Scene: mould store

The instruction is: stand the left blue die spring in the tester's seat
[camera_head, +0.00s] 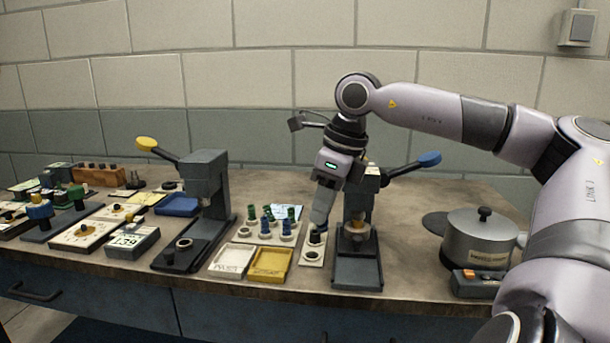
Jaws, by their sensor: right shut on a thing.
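My right gripper (318,224) points down just left of the right-hand press-like tester (357,262), which has a blue-knobbed lever. Its fingers are shut on a small blue piece, seemingly a blue die spring (317,233), mostly hidden by the fingers. This piece is over the far end of a narrow white plate (312,257); I cannot tell whether it touches it. The tester's seat area (356,230) shows a copper-coloured part. Other blue springs (286,228) and green springs (251,222) stand in white holders to the left. My left gripper is not in view.
A second press (205,185) with a yellow-knobbed lever stands left. A white tray (231,262) and a yellow tray (270,265) lie at the front. A lidded metal pot (478,240) stands right. Blocks and gauges crowd the left bench.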

